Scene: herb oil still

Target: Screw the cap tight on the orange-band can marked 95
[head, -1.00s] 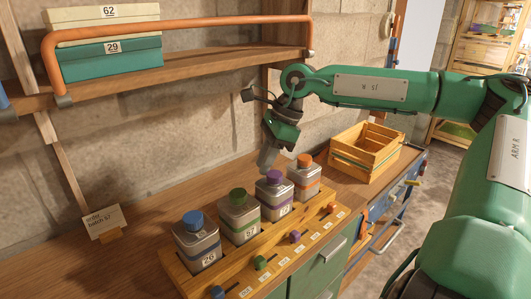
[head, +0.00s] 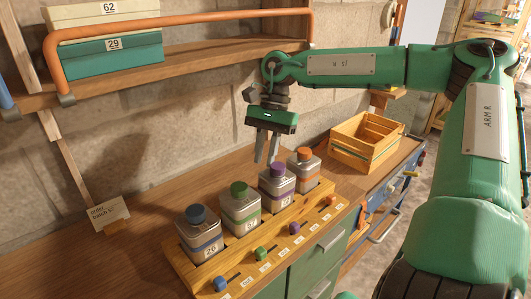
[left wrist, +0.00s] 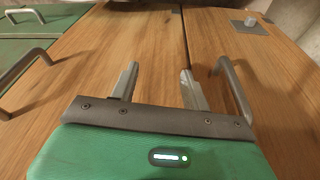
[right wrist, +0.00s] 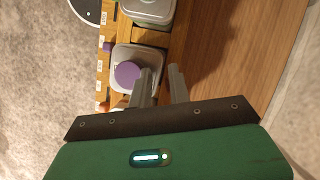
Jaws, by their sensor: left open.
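The orange-band can (head: 309,177) stands at the right end of the row in the wooden rack, with its orange cap (head: 305,154) on top. Its number is not readable, and I cannot tell how tight the cap is. My right gripper (head: 265,161) points down with its fingers apart and empty. It hangs behind and left of the orange cap, close to the purple-capped can (head: 277,190). The right wrist view shows the purple cap (right wrist: 127,73) just left of the fingertips. My left gripper (left wrist: 159,80) is open and empty over a wooden surface with handles.
The blue-capped can (head: 200,238) and green-capped can (head: 240,210) share the rack (head: 185,267), with small coloured knobs along its front. A wooden crate (head: 367,145) stands to the right. A shelf with boxes (head: 107,55) is above.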

